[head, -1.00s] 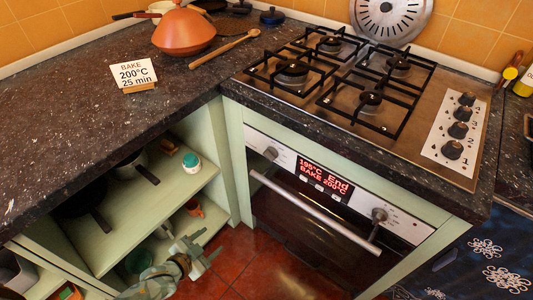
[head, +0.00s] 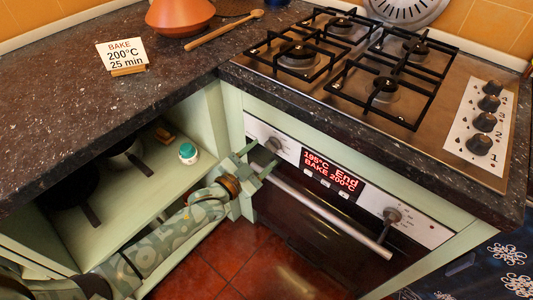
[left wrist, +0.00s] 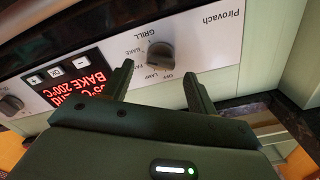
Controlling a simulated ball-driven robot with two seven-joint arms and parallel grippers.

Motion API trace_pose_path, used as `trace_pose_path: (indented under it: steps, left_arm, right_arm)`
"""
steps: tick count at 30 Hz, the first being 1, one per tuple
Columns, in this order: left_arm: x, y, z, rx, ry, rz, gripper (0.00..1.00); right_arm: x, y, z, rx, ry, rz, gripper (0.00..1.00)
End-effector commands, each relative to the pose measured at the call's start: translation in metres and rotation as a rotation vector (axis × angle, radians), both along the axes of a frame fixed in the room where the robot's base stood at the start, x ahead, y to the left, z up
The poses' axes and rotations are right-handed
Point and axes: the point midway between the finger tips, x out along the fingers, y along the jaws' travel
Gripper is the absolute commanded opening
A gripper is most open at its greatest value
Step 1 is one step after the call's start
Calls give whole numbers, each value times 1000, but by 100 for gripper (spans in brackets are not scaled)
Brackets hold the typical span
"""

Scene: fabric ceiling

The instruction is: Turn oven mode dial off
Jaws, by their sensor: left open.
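The oven mode dial (head: 273,146) is a round dark knob at the left end of the white oven panel. In the left wrist view the mode dial (left wrist: 160,56) appears upside down with labels around it, including GRILL, BAKE, LAMP and OFF. I cannot surely tell where it points. My left gripper (head: 260,158) is open and empty, close in front of the dial. In the left wrist view its fingertips (left wrist: 156,80) straddle the space just short of the dial, with no clear contact. The red display (head: 332,172) reads 195°C, End, BAKE 200°C. My right gripper is out of view.
A second dial (head: 392,214) sits at the panel's right end. The oven handle (head: 320,212) runs below the panel. The dark countertop (head: 60,130) overhangs above, and open shelves (head: 150,200) lie left. A card (head: 122,56) reads BAKE 200°C, 25 min.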

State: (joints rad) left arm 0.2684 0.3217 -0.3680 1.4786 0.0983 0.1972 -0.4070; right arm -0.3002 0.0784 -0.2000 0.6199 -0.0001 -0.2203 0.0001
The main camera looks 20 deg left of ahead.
Motion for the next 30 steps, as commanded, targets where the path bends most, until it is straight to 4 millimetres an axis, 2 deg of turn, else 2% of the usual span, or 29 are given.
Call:
trace_pose_path:
  steps: [3,6,15,20,30]
  left_arm:
    - [15,-5,-3,-2,1,1,58]
    - [21,-7,-1,-2,1,1,58]
    - [23,-8,0,-1,1,1,58]
    - [23,-8,0,-1,1,1,14]
    - [22,-8,1,-26,10,0,14]
  right_arm:
    - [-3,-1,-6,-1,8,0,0]
    - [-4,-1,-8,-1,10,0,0]
    - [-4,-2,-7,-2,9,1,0]
    - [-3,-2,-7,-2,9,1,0]
    - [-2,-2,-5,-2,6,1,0]
